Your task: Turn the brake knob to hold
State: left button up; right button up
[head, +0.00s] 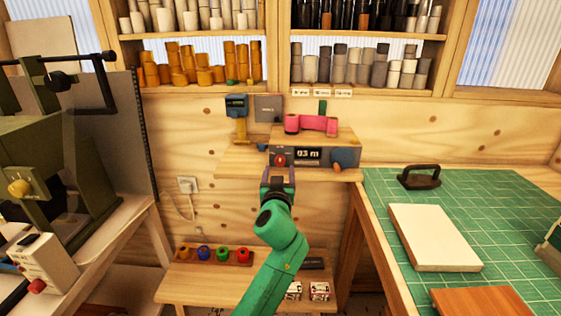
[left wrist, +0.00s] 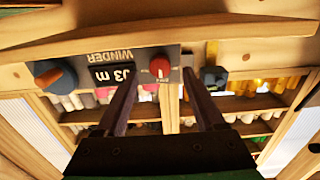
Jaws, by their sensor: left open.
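The winder (head: 312,150) is a grey-fronted box on a wooden shelf against the wall, with a "03 m" display. Its small red knob (head: 281,160) is at the left of the front panel. In the left wrist view, where the panel appears upside down, the red knob (left wrist: 160,67) has a pale mark on its face. My left gripper (head: 278,173) is open just in front of the panel. In the left wrist view, the fingers of the left gripper (left wrist: 159,77) lie on either side of the knob, apart from it. I cannot tell the remaining depth. My right gripper is not in view.
A blue disc with an orange handle (head: 345,158) is at the panel's right. A pink roll (head: 311,123) sits on top of the winder. A blue device (head: 236,106) stands to the left. A green cutting mat (head: 470,200) covers the right bench.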

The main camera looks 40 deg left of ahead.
aim_at(279, 163)
pick_arm(q)
jog(key=x, duration=0.3)
jog(key=shift+w+a, duration=0.2)
jog(key=shift+w, duration=0.1)
grip_shut()
jog(key=shift+m, duration=0.3)
jog(key=m+p, duration=0.1)
jog(key=m, duration=0.4)
jog(key=m+p, duration=0.1)
jog(key=m, duration=0.5)
jog(key=shift+m, duration=0.3)
